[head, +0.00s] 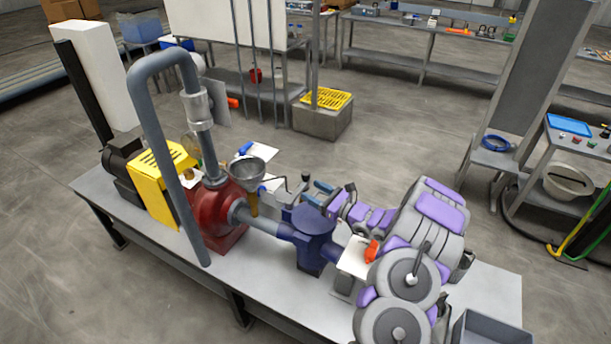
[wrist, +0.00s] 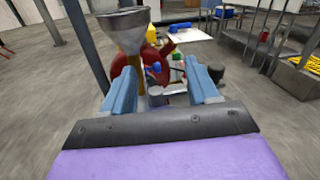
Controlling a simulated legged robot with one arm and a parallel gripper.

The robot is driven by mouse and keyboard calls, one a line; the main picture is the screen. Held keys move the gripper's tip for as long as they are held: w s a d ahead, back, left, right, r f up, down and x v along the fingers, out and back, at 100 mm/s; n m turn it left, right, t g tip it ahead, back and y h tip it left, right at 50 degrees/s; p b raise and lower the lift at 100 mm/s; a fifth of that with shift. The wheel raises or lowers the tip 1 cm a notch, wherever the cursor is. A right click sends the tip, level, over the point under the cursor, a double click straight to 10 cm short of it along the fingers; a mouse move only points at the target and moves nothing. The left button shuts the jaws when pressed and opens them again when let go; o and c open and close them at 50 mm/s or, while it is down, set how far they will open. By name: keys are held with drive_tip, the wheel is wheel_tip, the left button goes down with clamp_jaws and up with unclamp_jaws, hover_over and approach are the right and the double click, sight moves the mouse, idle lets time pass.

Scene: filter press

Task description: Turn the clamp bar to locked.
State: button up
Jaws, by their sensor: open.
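My gripper (head: 313,194) is open and empty, with its two light blue fingers apart. It is above the bench, right of the metal funnel (head: 254,172) and behind the dark blue pipe body (head: 313,222). In the wrist view, a small blue knob (wrist: 155,68) and a grey cylinder (wrist: 160,98) show beyond and between the open fingers (wrist: 162,82). I cannot tell for sure which part is the clamp bar. A thin dark bar (head: 284,180) shows near the fingers in the head view, partly hidden by other parts.
A red pump casing (head: 221,212) and a tall bent grey pipe (head: 146,135) stand left on the bench (head: 268,285). A yellow guard (head: 162,184) is further left. An orange handle (head: 371,251) is beside my arm.

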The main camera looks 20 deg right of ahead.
sight(309, 177)
drive_tip(key=d+f+m+t+h, duration=0.1)
drive_tip(key=d+f+m+h, duration=0.4)
drive_tip(key=d, duration=0.4)
drive_tip(key=shift+n+y, duration=0.5)
drive_tip(key=shift+n, duration=0.1)
drive_tip(key=x, duration=0.5)
drive_tip(key=b+x, duration=0.1)
drive_tip(key=x, duration=0.4)
drive_tip(key=a+b+x, duration=0.1)
drive_tip(key=x, duration=0.4)
drive_tip(key=shift+w+f, duration=0.1)
drive_tip(key=shift+f, duration=0.3)
drive_tip(key=shift+w+a+r, duration=0.1)
drive_tip(key=shift+w+a, duration=0.05)
drive_tip(key=shift+w, duration=0.35)
drive_tip(key=shift+c, duration=0.3)
clamp_jaws()
